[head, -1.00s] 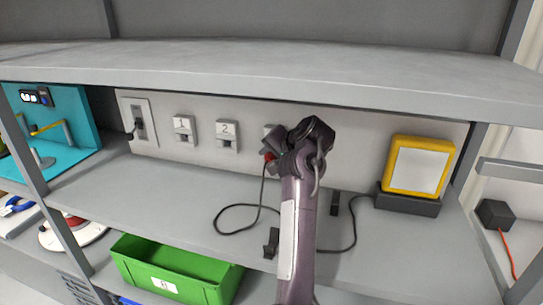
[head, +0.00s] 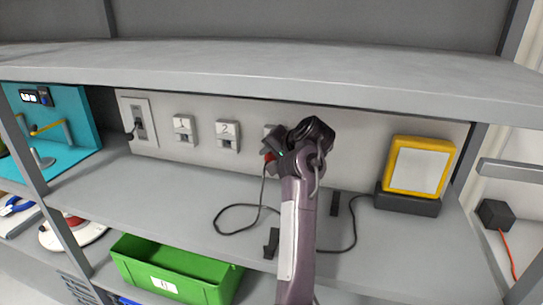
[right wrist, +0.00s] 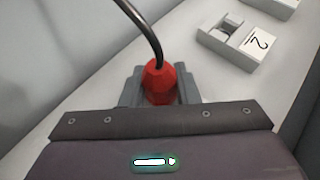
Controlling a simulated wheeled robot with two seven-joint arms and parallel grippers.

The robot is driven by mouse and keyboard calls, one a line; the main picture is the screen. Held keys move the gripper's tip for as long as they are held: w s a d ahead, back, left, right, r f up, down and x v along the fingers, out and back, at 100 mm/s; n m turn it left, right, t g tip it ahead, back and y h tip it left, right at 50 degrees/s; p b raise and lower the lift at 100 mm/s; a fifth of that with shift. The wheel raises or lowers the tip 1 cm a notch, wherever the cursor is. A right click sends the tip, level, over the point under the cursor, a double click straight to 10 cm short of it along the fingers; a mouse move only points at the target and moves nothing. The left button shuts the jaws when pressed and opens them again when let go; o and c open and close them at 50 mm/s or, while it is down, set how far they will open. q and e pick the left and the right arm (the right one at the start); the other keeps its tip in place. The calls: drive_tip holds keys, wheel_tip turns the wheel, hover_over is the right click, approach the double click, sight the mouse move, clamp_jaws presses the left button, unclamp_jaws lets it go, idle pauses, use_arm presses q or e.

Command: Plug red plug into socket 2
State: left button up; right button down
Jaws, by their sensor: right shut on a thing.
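The red plug (head: 268,157) is in front of the back panel, with its dark cable hanging down to the shelf. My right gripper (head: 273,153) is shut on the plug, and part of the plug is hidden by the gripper. In the right wrist view the red plug (right wrist: 158,82) sits between the two fingers (right wrist: 160,92), and its cable rises from it. Socket 2 (head: 227,136) is on the panel to the left of the gripper. In the right wrist view socket 2 (right wrist: 230,45) is apart from the plug, up and right, with nothing in it. My left gripper is not in view.
Socket 1 (head: 184,130) is empty, left of socket 2. Another socket (head: 269,131) is partly hidden behind my gripper. A yellow lamp (head: 419,167) stands at right. An upper shelf (head: 250,75) overhangs. A green bin (head: 175,270) is below.

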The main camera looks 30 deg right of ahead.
drive_tip(key=shift+s+a, duration=0.1)
drive_tip(key=shift+a, duration=0.05)
drive_tip(key=shift+s+a, duration=0.3)
drive_tip(key=shift+a, duration=0.05)
drive_tip(key=shift+s+a+p, duration=0.95)
drive_tip(key=shift+s+a, duration=0.1)
drive_tip(key=shift+a, duration=0.2)
idle(0.7)
drive_tip(key=shift+s, duration=0.1)
drive_tip(key=shift+s+a+p, duration=0.1)
drive_tip(key=shift+a+p, duration=0.1)
drive_tip(key=shift+p, duration=0.1)
idle(0.3)
